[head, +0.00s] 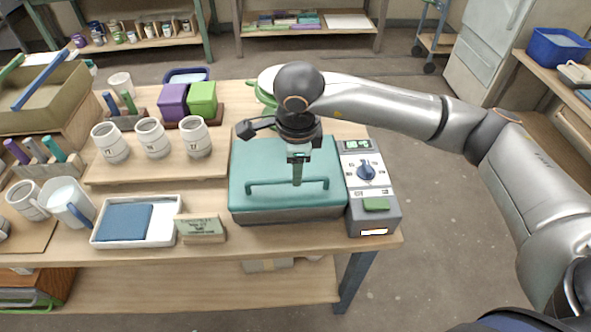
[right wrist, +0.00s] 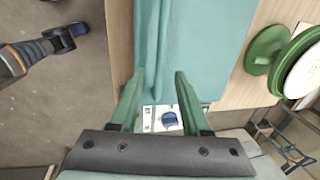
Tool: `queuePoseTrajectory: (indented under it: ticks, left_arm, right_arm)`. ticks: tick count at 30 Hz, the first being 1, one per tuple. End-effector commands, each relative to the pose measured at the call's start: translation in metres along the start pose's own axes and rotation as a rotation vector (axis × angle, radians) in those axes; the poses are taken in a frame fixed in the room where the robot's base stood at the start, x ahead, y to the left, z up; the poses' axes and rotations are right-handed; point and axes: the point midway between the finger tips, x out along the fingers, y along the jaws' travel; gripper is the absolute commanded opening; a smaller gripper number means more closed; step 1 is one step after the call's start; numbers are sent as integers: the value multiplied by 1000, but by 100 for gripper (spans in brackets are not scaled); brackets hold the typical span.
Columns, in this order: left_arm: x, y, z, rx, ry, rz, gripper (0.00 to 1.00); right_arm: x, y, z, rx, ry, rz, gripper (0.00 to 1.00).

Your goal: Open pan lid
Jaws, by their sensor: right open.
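The pan is a wide box with a teal lid (head: 262,163) on the workbench, with the lid sitting flat and closed on it. A teal bar handle (head: 262,186) runs along the front part of the lid. In the right wrist view the lid (right wrist: 215,40) fills the upper middle. My right gripper (head: 297,180) points down over the lid at the right part of the handle. Its green fingers (right wrist: 160,75) are open, and the handle bar seems to run between them; contact cannot be told. My left gripper is not in view.
A grey control box (head: 368,190) with a blue knob (head: 366,172) adjoins the pan's right side. White mugs (head: 152,138) on a board and a white tray (head: 165,240) stand left. A small sign (head: 200,229) is at front left. Green round items (right wrist: 268,50) lie behind the pan.

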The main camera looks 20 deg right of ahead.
Motion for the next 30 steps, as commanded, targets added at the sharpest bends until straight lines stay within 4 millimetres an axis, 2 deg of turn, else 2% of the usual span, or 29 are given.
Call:
queuePoseTrajectory:
  ticks: [3,7,17,30]
  left_arm:
    - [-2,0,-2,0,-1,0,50]
    - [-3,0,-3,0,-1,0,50]
    - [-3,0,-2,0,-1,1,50]
    - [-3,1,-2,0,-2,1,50]
  right_arm:
    - [17,0,0,0,2,3,47]
    - [28,0,0,0,1,2,47]
    - [33,0,0,-1,-1,1,47]
    - [32,0,0,-1,-1,1,0]
